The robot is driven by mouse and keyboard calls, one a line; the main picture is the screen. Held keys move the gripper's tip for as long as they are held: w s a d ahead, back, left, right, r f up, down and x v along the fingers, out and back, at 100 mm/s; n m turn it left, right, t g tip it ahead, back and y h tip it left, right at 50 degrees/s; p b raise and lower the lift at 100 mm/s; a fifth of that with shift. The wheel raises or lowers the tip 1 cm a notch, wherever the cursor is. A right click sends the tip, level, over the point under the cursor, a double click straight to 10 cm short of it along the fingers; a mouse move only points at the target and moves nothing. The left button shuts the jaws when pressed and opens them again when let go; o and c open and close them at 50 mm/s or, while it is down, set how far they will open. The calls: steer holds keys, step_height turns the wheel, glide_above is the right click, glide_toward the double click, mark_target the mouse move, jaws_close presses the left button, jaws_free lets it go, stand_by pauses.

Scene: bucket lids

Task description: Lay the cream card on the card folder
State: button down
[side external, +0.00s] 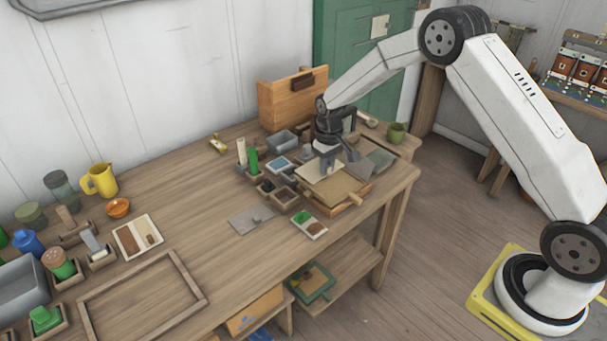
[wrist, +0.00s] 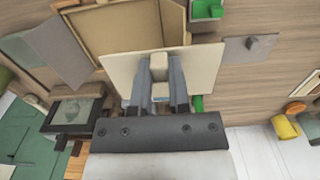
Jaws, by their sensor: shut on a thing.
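The cream card (side external: 318,173) is a flat pale square with a small block-like grip on its face. My gripper (side external: 328,160) is shut on that grip; the wrist view shows the fingers (wrist: 159,72) on either side of it. The card (wrist: 200,66) looks about level. What seems to be the card folder (side external: 345,189) is a tan, wood-edged flat piece below and beside the card. In the wrist view the card hides part of the folder (wrist: 115,32). I cannot tell whether card and folder touch.
A grey panel (side external: 358,166) stands close right of the gripper. Small bins and a green block (side external: 253,161) crowd the left side. A grey plate with a knob (side external: 251,218) lies farther left. A wooden box (side external: 284,102) stands behind. The table's middle is mostly clear.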

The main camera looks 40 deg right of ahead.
glide_above(345, 193)
steer(key=shift+a+f, duration=0.1)
steer(key=shift+f, duration=2.45)
steer(key=shift+f, duration=0.1)
steer(key=shift+f, duration=2.75)
steer(key=shift+f, duration=0.6)
